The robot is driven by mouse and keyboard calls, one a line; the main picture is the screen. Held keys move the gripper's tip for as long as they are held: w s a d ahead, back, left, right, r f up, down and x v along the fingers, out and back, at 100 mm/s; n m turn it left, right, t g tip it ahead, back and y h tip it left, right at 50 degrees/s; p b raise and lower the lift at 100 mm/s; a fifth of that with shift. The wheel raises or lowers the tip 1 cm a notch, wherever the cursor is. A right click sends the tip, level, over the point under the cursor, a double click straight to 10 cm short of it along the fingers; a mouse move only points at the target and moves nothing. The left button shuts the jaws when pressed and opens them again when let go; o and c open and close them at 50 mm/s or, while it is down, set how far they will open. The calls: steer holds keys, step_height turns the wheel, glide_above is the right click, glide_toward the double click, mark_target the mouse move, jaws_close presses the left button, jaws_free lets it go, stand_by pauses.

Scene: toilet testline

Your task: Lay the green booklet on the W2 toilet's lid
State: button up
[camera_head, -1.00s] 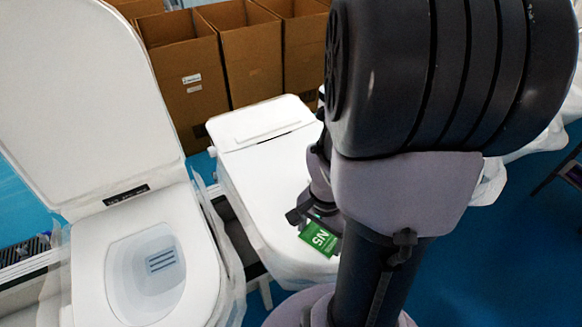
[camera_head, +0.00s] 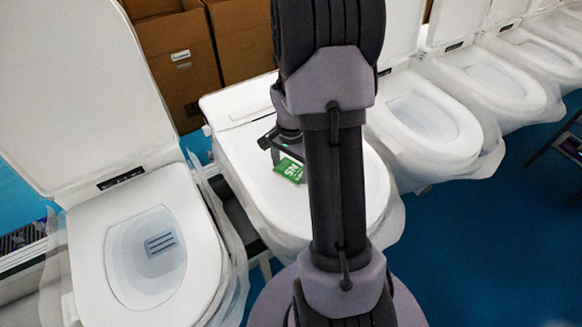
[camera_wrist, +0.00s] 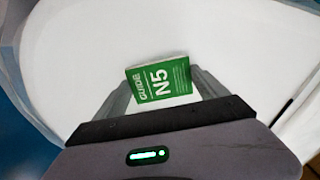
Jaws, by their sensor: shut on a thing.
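The green booklet (camera_head: 289,169) is held in my gripper (camera_head: 276,147), over the closed lid of a white toilet (camera_head: 262,205) in the head view. In the wrist view the booklet (camera_wrist: 159,80) reads "GUIDE N5" and sits between the two finger ends of my gripper (camera_wrist: 160,92). White lid surface (camera_wrist: 225,45) fills most of the background there. I cannot tell whether the booklet touches the lid. No W2 label is readable. My arm hides part of the lid's right side.
An open toilet (camera_head: 150,260) stands to the left with its lid raised. Several open toilets (camera_head: 430,115) line up to the right. Cardboard boxes (camera_head: 180,60) stand behind. Blue floor (camera_head: 490,240) is free at the front right.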

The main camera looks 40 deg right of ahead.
steer(key=shift+f, duration=0.1)
steer(key=shift+f, duration=0.15)
steer(key=o, duration=1.3)
steer(key=shift+c, duration=0.2)
steer(key=shift+r, duration=0.2)
